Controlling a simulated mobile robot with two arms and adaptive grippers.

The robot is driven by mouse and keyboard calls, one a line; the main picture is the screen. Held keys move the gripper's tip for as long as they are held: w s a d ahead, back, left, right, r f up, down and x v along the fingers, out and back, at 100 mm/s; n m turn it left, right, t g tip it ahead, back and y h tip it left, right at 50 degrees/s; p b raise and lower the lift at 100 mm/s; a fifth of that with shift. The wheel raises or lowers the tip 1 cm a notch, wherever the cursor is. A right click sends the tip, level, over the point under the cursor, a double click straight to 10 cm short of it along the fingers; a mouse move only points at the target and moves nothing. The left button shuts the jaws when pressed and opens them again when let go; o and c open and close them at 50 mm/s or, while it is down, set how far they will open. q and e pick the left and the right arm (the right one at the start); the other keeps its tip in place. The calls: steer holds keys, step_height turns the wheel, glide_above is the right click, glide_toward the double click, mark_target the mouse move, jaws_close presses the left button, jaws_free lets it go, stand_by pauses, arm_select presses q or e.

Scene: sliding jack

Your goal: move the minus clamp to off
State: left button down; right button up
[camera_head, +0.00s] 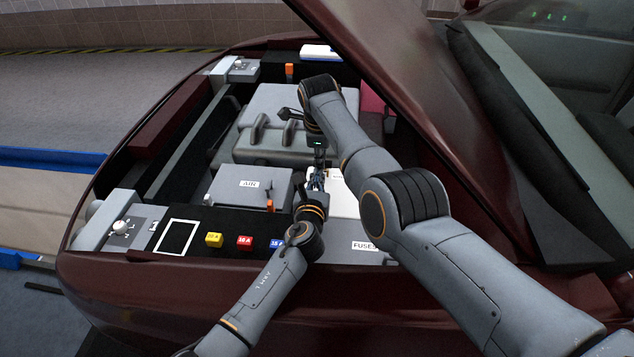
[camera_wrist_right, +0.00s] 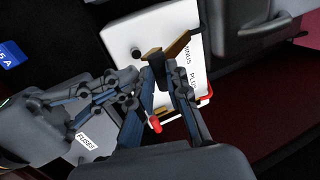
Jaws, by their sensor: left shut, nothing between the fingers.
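The white board (camera_wrist_right: 128,42) with the words MINUS and PLUS fills the upper middle of the right wrist view. In the head view its white surface (camera_head: 345,198) shows partly behind my arms. A brown clamp-like piece (camera_wrist_right: 176,45), seemingly the minus clamp, stands on the board at the tips of my right gripper (camera_wrist_right: 163,76). I cannot tell whether the fingers grip it. My right gripper reaches down over the board in the head view (camera_head: 318,165). My left gripper (camera_wrist_right: 128,78) is shut and empty, close beside the right one; in the head view the two overlap.
A red-tipped lever (camera_wrist_right: 155,124) is near the right fingers. The grey AIR box (camera_head: 250,186) stands left of the grippers. Yellow (camera_head: 214,240) and red (camera_head: 245,241) fuses sit along the front edge. The raised hood (camera_head: 400,70) slants over the right side.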

steer(key=o, duration=0.3)
steer(key=shift+s+d+f, duration=0.15)
steer(key=shift+f, duration=0.4)
steer(key=shift+s+d+f, duration=0.1)
steer(key=shift+s+f, duration=0.05)
steer(key=shift+f, duration=0.35)
steer(key=shift+o, duration=1.2)
steer(key=shift+w+f, duration=0.2)
steer(key=shift+w, duration=0.05)
steer(key=shift+w+f+g, duration=0.3)
steer(key=shift+w, duration=0.2)
arm_select(q)
steer(key=shift+w+d, duration=0.1)
steer(key=shift+w, duration=0.45)
arm_select(e)
steer(key=shift+s+a+r, duration=0.15)
steer(key=shift+s+r, duration=0.1)
steer(key=shift+r, duration=0.2)
arm_select(q)
steer(key=shift+f, duration=0.1)
arm_select(e)
steer(key=shift+r, duration=0.1)
